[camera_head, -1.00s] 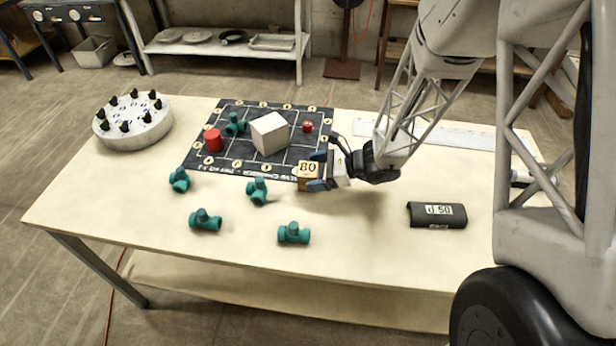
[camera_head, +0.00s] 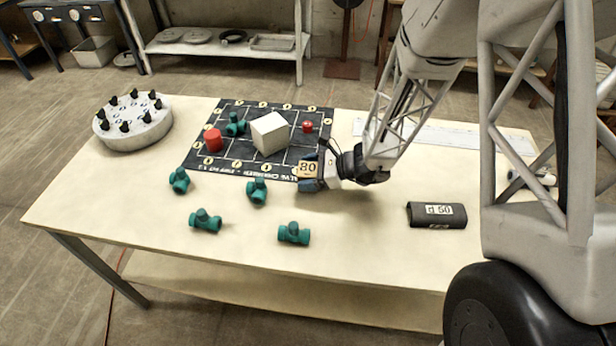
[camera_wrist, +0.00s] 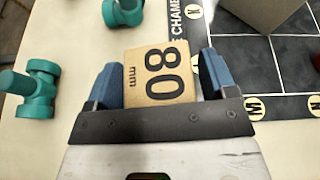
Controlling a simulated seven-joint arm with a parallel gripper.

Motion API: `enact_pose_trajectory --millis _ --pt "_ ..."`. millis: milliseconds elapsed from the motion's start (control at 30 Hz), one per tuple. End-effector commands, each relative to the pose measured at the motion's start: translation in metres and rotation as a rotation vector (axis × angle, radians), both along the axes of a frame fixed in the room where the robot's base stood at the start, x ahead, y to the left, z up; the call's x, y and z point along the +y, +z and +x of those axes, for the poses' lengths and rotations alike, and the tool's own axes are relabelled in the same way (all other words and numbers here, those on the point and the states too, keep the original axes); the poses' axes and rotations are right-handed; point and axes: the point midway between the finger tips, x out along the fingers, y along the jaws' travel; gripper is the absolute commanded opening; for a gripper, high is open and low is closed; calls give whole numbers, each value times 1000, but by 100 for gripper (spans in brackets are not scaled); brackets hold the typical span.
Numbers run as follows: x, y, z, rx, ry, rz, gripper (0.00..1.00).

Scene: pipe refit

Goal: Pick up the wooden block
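The wooden block (camera_head: 308,169) is a small tan cube marked "80 mm" on top, at the near right edge of the black grid mat (camera_head: 243,165). My gripper (camera_head: 311,173) is low at the table, its blue fingers on either side of the block. In the wrist view the block (camera_wrist: 157,75) lies between the fingertips, slightly turned relative to them. The left finger is very close to it or touching; a narrow gap shows at the right finger. The near finger hides the block's lower side in the head view.
A large white cube (camera_head: 270,133), a red cylinder (camera_head: 213,139) and a small red piece (camera_head: 307,126) are on the mat. Several teal pipe tees (camera_head: 294,233) lie in front. A black curved piece (camera_head: 437,215) lies right; a round knobbed plate (camera_head: 133,124) stands left.

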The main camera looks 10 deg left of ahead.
Motion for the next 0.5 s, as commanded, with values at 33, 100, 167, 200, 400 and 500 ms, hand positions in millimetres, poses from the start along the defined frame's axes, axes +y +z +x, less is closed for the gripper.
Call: enact_pose_trajectory --millis 33,100,167,200,400,500 --pt "0 0 0 0 0 0 70" --pt "0 0 0 0 0 0 59" --pt "0 0 0 0 0 0 50" --pt "0 0 0 0 0 0 44" --pt "0 0 0 0 0 0 32" --pt "0 0 0 0 0 0 32"
